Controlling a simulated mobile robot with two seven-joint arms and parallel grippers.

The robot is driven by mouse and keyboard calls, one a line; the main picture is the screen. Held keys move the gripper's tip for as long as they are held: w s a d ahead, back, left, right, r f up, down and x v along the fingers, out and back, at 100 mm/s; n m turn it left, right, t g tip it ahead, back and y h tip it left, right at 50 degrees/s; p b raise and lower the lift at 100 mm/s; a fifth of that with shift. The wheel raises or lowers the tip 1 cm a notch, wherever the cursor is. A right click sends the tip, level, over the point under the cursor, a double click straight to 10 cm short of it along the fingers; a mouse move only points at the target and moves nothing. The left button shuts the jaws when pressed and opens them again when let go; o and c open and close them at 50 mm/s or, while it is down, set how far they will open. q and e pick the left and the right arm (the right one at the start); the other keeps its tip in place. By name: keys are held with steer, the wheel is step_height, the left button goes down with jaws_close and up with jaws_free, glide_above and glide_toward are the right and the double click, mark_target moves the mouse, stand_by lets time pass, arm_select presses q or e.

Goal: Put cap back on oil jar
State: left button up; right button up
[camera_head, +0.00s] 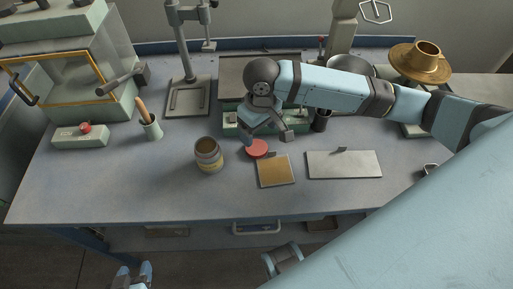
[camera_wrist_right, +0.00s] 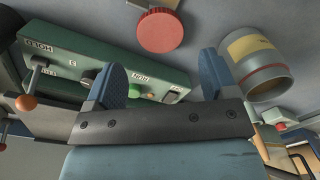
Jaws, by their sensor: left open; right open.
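The oil jar (camera_head: 209,160) stands upright and open on the bench, with a grey body and a yellow label. It also shows in the right wrist view (camera_wrist_right: 262,62). The red cap (camera_head: 257,149) lies flat on the bench to the right of the jar, and it shows in the right wrist view (camera_wrist_right: 160,33). My right gripper (camera_head: 267,137) is open and empty, close above and behind the cap. Its two blue fingers (camera_wrist_right: 166,78) are apart in the right wrist view. My left gripper (camera_head: 132,275) is open and empty at the bottom edge, in front of the bench.
A green control panel (camera_wrist_right: 100,65) with switches sits behind the cap, close to my right fingers. A brown square pad (camera_head: 276,171) and a pale plate (camera_head: 343,165) lie right of the cap. The bench front left is clear.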

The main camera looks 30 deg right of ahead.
mark_target(257, 147)
steer(key=shift+f, duration=1.05)
steer(key=shift+w+f, duration=0.1)
steer(key=shift+f, duration=0.4)
step_height(257, 147, down, 4)
steer(key=shift+w+a+f+b, duration=0.15)
steer(key=shift+b, duration=0.5)
steer(key=shift+c, duration=0.4)
steer(key=c, duration=0.7)
